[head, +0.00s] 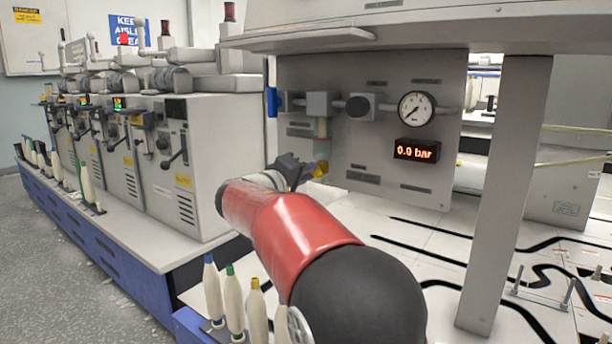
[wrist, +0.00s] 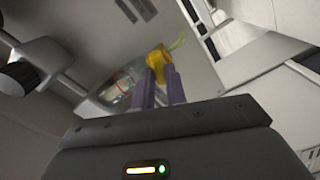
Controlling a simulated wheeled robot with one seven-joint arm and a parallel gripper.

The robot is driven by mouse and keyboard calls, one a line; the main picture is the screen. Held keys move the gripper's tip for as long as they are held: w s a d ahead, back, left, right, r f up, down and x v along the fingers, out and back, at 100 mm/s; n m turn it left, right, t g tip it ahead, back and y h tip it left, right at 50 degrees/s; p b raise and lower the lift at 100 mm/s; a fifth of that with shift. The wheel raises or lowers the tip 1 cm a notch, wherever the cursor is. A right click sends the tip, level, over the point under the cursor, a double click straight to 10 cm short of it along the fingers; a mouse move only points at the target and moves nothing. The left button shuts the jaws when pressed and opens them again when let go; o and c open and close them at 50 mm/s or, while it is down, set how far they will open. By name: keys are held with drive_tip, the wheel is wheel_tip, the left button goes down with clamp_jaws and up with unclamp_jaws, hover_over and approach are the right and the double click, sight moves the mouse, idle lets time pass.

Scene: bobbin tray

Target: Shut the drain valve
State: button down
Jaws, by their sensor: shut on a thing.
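The yellow drain valve handle (head: 320,168) sits low on the grey panel (head: 380,186), below a short vertical pipe (head: 322,128). In the wrist view the yellow handle (wrist: 158,60) is between the tips of my two purple fingers. My gripper (head: 307,171) is shut on it; the gripper also shows in the wrist view (wrist: 160,84). My forearm and gripper hide part of the area below the valve. The handle's exact angle is hard to tell.
A blue lever (head: 271,102) is at the panel's left edge. A round gauge (head: 417,109) sits above a display (head: 416,150) reading 0.0 bar. Winding machines (head: 165,160) stand at left, and bobbins (head: 233,305) stand in front. A grey post (head: 505,190) is at right.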

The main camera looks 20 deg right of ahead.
drive_tip(key=n, duration=0.4)
drive_tip(key=shift+f+n+p, duration=0.1)
drive_tip(key=shift+n+p, duration=0.3)
idle(0.4)
drive_tip(key=c, duration=1.4)
unclamp_jaws()
drive_tip(key=shift+c, duration=0.2)
drive_tip(key=v, duration=0.8)
drive_tip(key=shift+d+f, duration=0.1)
